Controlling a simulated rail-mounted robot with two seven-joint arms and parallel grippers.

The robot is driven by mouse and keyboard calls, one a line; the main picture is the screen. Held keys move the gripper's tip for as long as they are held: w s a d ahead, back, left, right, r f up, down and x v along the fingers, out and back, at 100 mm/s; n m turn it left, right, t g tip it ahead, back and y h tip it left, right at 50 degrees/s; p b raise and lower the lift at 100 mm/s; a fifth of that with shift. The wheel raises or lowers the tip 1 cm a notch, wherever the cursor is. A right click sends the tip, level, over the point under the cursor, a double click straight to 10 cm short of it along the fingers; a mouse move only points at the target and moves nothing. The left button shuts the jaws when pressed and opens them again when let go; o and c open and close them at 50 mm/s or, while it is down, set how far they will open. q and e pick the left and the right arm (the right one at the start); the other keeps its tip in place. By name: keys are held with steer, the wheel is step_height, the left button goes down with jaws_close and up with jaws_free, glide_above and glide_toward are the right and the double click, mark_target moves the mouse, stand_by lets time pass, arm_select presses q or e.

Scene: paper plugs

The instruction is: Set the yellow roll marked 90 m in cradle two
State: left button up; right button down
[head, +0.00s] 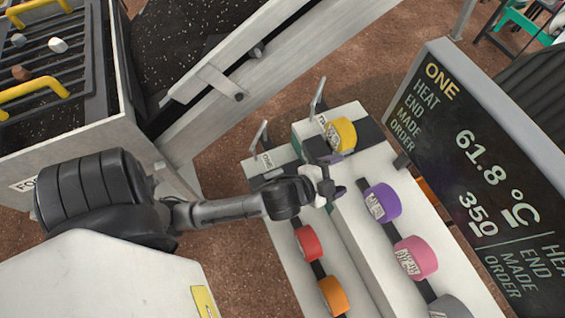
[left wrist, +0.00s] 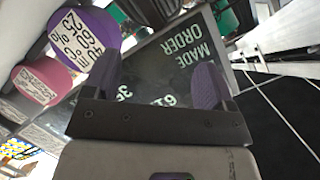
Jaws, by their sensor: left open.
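A yellow roll (head: 344,133) with a white label sits at the far end of the right-hand pale rack (head: 355,168) in the head view. Its label is too small to read, and the gripper partly covers its near side. My left gripper (head: 328,182) is over the racks, just nearer than the yellow roll, between it and the purple roll (head: 382,202). In the left wrist view the fingers (left wrist: 158,82) are apart with nothing between them. I cannot tell which cradle is number two. My right gripper is not in view.
Pink (head: 415,257) and grey (head: 450,307) rolls follow the purple one. Red (head: 308,242) and orange (head: 333,295) rolls sit on the left rack. A large display (head: 470,160) stands close on the right. A dark chute (head: 180,60) and grate lie at the upper left.

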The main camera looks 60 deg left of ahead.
arm_select(q)
steer(key=s+f+n+g, duration=0.3)
steer(key=s+f+g, duration=0.2)
steer(key=s, duration=0.5)
steer(key=s+a+f+n+g, duration=0.1)
steer(key=s+f+n+g, duration=0.2)
steer(key=s+f+g, duration=0.3)
steer(key=s, duration=0.3)
steer(key=shift+s+f+n, duration=0.15)
steer(key=shift+s+n, duration=0.15)
steer(key=shift+s, duration=0.05)
stand_by(0.8)
stand_by(0.7)
stand_by(0.8)
